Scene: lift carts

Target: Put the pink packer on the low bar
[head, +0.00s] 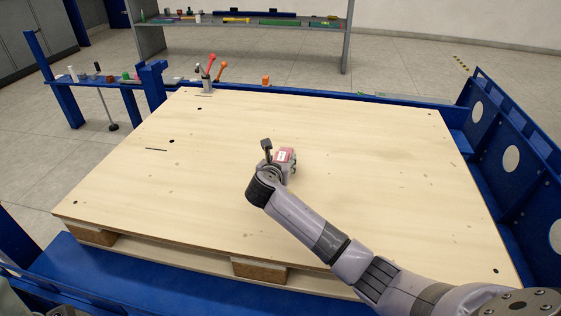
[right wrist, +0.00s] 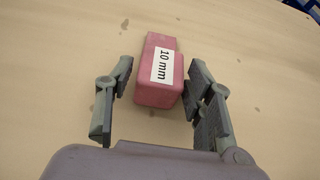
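The pink packer (head: 285,154) lies on the wooden board (head: 350,130), near its middle. In the right wrist view the packer (right wrist: 158,85) is a pink block with a white "10 mm" label on top. My right gripper (right wrist: 160,82) is open with one finger on each side of the packer's near end. A gap shows on the left side; the right finger is very close, and I cannot tell if it touches. In the head view my right gripper (head: 279,160) partly hides the packer. A blue bar (head: 88,80) at the left carries small items; I cannot tell whether it is the low bar. My left gripper is not in view.
A red-handled clamp (head: 208,76) stands at the board's far left corner. An orange block (head: 266,80) sits at the far edge on a blue rail (head: 340,96). A blue side panel (head: 500,140) with round holes borders the right. The board around the packer is clear.

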